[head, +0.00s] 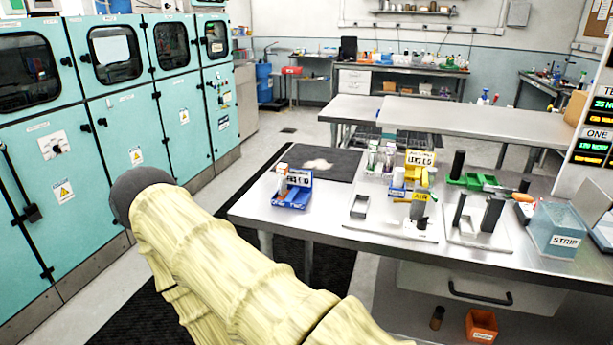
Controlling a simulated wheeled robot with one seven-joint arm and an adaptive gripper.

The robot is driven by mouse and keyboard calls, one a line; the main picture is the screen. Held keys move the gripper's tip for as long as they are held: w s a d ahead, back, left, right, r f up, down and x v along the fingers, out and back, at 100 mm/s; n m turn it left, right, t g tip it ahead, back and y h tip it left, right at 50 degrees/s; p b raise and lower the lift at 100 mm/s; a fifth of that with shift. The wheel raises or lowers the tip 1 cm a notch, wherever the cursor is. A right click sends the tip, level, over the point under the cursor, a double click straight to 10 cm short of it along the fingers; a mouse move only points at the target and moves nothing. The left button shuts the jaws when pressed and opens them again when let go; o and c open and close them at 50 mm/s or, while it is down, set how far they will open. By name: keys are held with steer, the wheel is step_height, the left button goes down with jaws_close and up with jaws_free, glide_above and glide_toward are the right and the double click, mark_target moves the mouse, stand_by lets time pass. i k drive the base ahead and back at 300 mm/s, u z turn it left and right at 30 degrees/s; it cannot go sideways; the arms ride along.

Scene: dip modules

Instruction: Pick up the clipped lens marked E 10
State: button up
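No lens with a readable E 10 mark shows in the head view. Small pieces stand in a blue holder (291,198) with a white label at the table's left front; its lettering is too small to read surely. More small clear and white pieces (379,158) stand near the middle of the table, beside a yellow holder (420,157) with a label. I cannot tell which of these, if any, is a clipped lens. My arm, in a pale yellow sleeve, crosses the lower left and ends in a dark rounded part. My gripper's fingers are not in view.
The steel table (330,222) holds a dark mat (325,165), a yellow AIR sign (419,197), dark upright blocks (493,213), a green tray (475,181) and a clear STRIP tank (562,229). Teal cabinets (110,110) line the left. An orange bin (481,325) is below.

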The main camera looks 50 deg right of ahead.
mark_target(282, 170)
steer(key=z, duration=0.75)
steer(key=i, duration=0.8)
steer(key=z, duration=0.9)
